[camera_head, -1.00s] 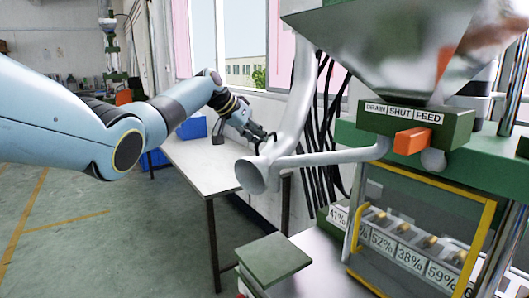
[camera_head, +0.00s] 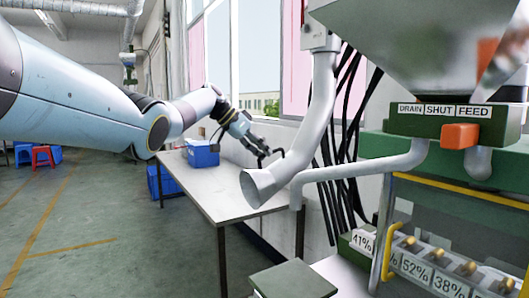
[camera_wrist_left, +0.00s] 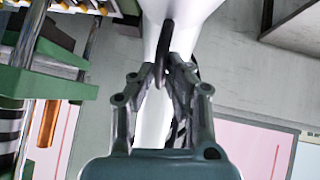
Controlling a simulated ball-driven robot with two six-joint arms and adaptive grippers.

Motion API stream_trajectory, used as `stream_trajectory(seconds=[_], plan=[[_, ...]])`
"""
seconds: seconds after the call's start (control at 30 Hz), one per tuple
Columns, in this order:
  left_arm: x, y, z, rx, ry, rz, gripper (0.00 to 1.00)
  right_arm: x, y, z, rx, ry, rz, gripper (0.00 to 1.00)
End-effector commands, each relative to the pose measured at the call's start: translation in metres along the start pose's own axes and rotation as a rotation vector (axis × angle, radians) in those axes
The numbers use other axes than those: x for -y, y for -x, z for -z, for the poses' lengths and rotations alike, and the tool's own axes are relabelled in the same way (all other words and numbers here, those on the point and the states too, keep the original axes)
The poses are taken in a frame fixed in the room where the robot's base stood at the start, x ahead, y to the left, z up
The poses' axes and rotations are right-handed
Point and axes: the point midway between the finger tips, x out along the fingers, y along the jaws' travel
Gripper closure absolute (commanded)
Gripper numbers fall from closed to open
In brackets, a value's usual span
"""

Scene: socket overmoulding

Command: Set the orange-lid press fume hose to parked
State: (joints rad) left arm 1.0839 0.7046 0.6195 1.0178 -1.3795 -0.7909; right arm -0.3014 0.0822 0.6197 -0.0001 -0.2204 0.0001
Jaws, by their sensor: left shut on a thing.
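The fume hose (camera_head: 321,95) is a pale grey pipe that hangs beside the press and bends to a flared hood (camera_head: 258,188) facing lower left. My left gripper (camera_head: 266,156) is at the far side of the hood, above the white table. In the left wrist view my left gripper (camera_wrist_left: 163,72) is shut on a dark handle (camera_wrist_left: 165,42), with the white hose (camera_wrist_left: 152,122) behind it. The press has an orange block (camera_head: 460,136) below the labels DRAIN, SHUT and FEED. My right gripper is not in view.
A thin grey pipe (camera_head: 360,168) runs from the press close to the hood. Black cables (camera_head: 345,130) hang behind the hose. A white table (camera_head: 225,190) with a blue bin (camera_head: 203,154) stands behind. A green-topped block (camera_head: 292,280) is at the front. Open floor lies left.

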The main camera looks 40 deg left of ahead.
Motion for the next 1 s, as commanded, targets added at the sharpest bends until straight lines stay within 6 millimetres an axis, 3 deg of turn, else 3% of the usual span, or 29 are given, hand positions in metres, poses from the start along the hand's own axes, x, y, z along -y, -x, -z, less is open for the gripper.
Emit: stream_trajectory(seconds=[0.03,0.2,0.57,1.0], plan=[[0.000,-0.001,-0.002,0.004,0.001,-0.001,0.87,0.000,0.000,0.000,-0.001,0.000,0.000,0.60],[0.000,-0.001,-0.001,0.003,0.001,-0.001,0.66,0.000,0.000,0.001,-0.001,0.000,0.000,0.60],[0.001,0.007,0.000,0.000,0.002,0.002,0.66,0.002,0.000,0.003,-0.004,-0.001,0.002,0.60],[0.001,0.097,-0.001,0.003,0.000,0.003,0.66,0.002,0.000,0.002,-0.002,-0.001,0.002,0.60]])
